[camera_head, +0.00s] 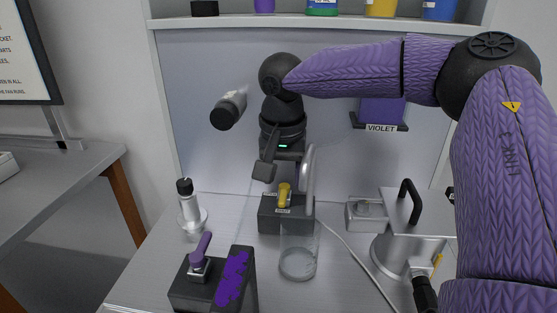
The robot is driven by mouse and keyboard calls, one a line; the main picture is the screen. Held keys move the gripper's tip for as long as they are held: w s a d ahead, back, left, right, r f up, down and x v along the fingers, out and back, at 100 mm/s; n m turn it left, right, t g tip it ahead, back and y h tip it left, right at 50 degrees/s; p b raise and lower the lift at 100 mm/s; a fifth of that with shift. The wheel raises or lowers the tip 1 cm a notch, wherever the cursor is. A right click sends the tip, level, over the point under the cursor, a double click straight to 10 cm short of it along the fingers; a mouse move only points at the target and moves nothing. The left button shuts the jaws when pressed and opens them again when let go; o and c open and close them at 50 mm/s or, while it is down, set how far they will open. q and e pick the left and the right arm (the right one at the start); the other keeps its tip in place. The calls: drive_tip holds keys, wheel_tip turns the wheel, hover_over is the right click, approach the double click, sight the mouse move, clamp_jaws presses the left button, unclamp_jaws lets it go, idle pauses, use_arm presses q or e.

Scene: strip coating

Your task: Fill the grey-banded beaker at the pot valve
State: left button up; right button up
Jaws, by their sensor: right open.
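A clear glass beaker (298,262) stands on the bench at the centre, with a greyish band near its bottom. My right gripper (279,172) is open and points down above the yellow knob, apart from the beaker. One finger is partly hidden. My left gripper is not in view.
A dark block with a purple lever (203,245) is at front left, beside a black-capped bottle (189,212). A small metal box (366,213) and a thin cable lie right of centre. A dark cylinder (229,110) is at upper left, below the shelf (240,22).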

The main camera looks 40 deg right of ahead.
sight(283, 193)
wheel_tip(283, 193, down, 3)
drive_tip(key=shift+w+d+f+b, duration=0.1)
drive_tip(key=shift+d+b, duration=0.05)
drive_tip(key=shift+b, duration=0.35)
drive_tip(key=shift+c, duration=0.2)
clamp_jaws()
